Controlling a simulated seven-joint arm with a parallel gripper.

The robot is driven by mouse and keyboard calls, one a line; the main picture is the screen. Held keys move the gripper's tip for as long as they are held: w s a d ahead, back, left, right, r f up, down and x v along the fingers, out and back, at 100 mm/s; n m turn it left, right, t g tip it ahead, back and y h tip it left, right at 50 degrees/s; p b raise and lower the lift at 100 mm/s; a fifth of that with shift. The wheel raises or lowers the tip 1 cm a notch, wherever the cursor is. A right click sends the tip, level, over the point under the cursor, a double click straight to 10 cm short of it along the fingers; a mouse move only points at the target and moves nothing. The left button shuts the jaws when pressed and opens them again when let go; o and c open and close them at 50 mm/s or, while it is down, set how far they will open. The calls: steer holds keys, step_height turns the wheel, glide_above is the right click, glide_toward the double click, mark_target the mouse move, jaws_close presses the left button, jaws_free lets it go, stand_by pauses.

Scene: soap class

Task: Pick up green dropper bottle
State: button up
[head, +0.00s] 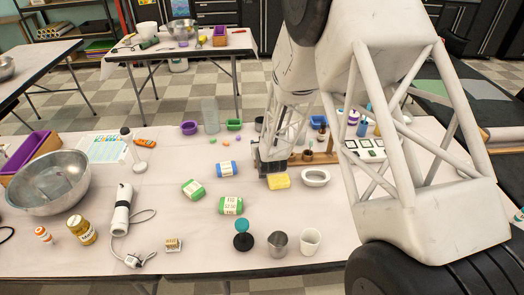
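I cannot make out a green dropper bottle for certain. Several small dark bottles (321,132) stand at a wooden rack (318,157), partly behind my arm. Two green labelled cylinders lie on the near table: one (193,189) left of centre, the other (231,205) nearer the front. My arm fills the right of the head view and hides part of the table. My gripper (268,165) is low over the table's middle, left of the rack and behind the yellow sponge (279,181). Its fingers are too small and dark to tell whether they are open.
A blue labelled cylinder (227,169), a white oval dish (316,176), a metal cup (278,243), a white cup (310,241) and a teal-topped stamp (243,236) stand around. A steel bowl (48,182) and white hand blender (121,208) are left. The front right-centre is fairly clear.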

steer(key=c, duration=1)
steer(key=shift+r, duration=0.15)
steer(key=shift+r, duration=0.8)
step_height(320, 180, up, 2)
steer(key=s, duration=0.5)
steer(key=s+d, duration=0.1)
steer(key=s, duration=0.4)
steer(key=s+d+r, duration=0.1)
steer(key=s, duration=0.5)
steer(key=shift+d, duration=0.15)
steer(key=shift+w+r, duration=0.1)
